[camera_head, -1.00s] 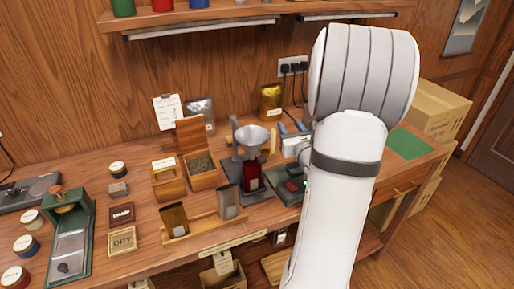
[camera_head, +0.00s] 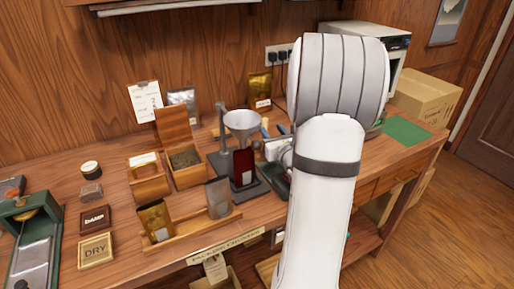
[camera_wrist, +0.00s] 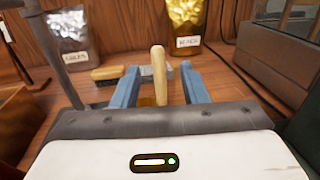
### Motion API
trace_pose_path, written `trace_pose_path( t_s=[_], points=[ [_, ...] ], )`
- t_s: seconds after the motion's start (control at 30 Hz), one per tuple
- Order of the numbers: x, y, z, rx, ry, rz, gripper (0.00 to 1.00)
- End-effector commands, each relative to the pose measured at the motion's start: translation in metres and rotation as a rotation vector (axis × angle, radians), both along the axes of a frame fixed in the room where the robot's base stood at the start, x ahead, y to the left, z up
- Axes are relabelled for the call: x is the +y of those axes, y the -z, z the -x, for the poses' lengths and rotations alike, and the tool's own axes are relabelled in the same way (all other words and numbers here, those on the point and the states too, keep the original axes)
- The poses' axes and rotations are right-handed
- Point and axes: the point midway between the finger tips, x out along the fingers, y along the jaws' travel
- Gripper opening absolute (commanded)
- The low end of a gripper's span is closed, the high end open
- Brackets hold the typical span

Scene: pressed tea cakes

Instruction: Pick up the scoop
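In the wrist view, the pale wooden handle of what looks like the scoop (camera_wrist: 159,75) stands upright between the two blue fingers of my gripper (camera_wrist: 158,68). The fingers are apart, with a gap on each side of the handle. The lower end of the handle is hidden behind the gripper body, and I cannot make out the bowl clearly. In the head view, my gripper (camera_head: 274,130) is over the back of the bench, right of the funnel stand, partly hidden by my arm. The scoop cannot be told apart there.
A metal funnel (camera_head: 243,123) on a stand is left of my gripper. A silver pouch (camera_wrist: 70,35), a gold pouch (camera_wrist: 187,24) and a dark brush (camera_wrist: 107,75) are behind the fingers. Wooden boxes (camera_head: 186,170) and a pouch rack (camera_head: 190,237) fill the bench further left.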

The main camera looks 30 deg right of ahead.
Motion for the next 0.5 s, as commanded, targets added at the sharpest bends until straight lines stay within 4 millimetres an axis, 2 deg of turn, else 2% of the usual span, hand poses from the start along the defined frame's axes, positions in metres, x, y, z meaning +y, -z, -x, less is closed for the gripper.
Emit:
trace_pose_path(
  t_s=[0.4,0.5],
  points=[
    [-0.009,0.0,-0.056,0.001,-0.003,0.0,0.4],
    [-0.01,0.0,-0.064,0.001,-0.003,0.0,0.4]
  ],
)
